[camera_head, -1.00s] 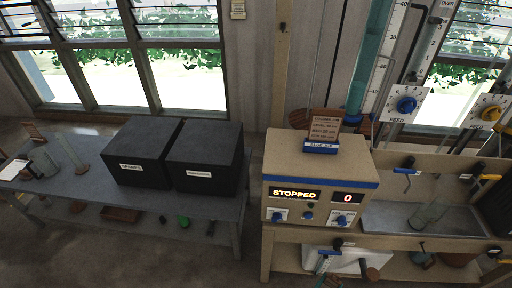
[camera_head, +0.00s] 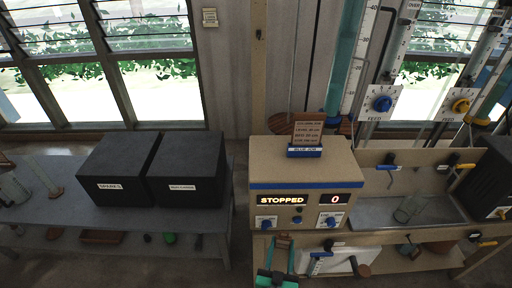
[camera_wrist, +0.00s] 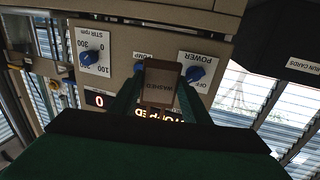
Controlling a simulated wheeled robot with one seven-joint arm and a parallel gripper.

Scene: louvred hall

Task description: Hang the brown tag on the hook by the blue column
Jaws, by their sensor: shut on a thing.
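My gripper (camera_head: 279,262), with green fingers, is low in the head view in front of the bench machine. In the wrist view my gripper (camera_wrist: 160,98) is shut on a brown tag (camera_wrist: 162,78) marked WASHED, seen upside down. The tag is hard to make out in the head view. The blue column (camera_head: 342,65) is a tall translucent tube behind the machine, beside a numbered scale. A small dark peg, possibly a hook (camera_head: 259,34), sits on the wooden post left of the column, well above my gripper. I cannot tell its exact shape.
The machine (camera_head: 262,160) reads STOPPED and 0, with a brown card (camera_head: 308,130) on top. Black boxes (camera_head: 186,170) stand on the left table. A grey tray (camera_head: 370,212) and valve handles lie right. Floor shows between table and bench.

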